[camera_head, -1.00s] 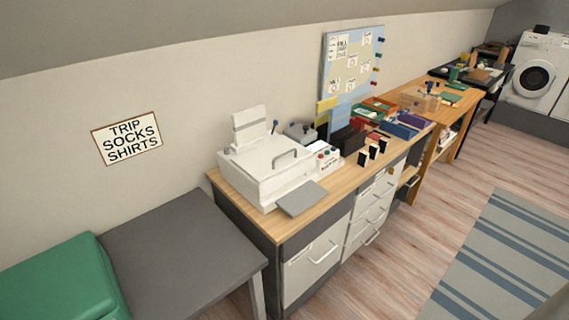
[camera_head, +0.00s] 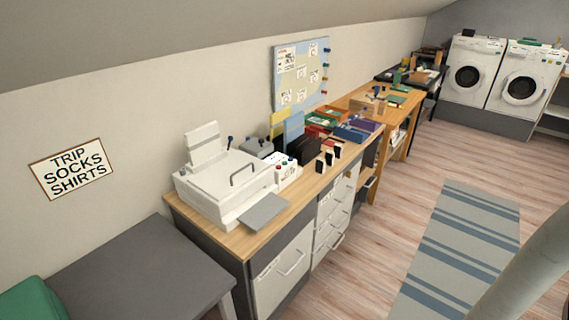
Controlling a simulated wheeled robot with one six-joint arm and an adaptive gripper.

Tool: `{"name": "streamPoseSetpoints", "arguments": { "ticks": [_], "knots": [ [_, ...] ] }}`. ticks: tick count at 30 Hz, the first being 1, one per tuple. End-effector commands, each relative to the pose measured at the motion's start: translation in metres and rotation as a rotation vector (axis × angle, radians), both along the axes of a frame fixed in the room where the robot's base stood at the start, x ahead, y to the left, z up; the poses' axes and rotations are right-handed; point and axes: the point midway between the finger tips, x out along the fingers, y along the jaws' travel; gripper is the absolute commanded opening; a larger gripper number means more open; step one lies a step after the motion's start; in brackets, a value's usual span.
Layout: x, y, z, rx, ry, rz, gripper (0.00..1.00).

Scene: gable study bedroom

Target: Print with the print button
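A white printer (camera_head: 226,187) stands on the near left end of a wooden-topped cabinet, with a raised paper support at its back, a handle on its lid and a grey output tray (camera_head: 263,212) in front. Just right of it is a small white panel (camera_head: 287,171) with several coloured buttons, red among them. Any label on these buttons is too small to read, so I cannot tell which one is the print button. My gripper is not in view.
A grey table (camera_head: 147,272) stands left of the cabinet (camera_head: 283,267), with a green object (camera_head: 32,300) at its left. Black holders and trays crowd the desk beyond the printer. Open wooden floor (camera_head: 385,210) and a striped rug (camera_head: 462,245) lie to the right. Washing machines (camera_head: 522,85) stand at the back.

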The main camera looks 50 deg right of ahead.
Motion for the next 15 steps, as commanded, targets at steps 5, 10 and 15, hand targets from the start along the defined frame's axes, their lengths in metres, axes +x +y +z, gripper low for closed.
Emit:
{"name": "streamPoseSetpoints", "arguments": {
  "ticks": [5, 10, 15],
  "knots": [
    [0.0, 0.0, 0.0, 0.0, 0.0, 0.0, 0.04],
    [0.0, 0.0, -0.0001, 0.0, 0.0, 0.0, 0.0],
    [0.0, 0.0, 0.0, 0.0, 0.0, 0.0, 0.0]
  ]
}}
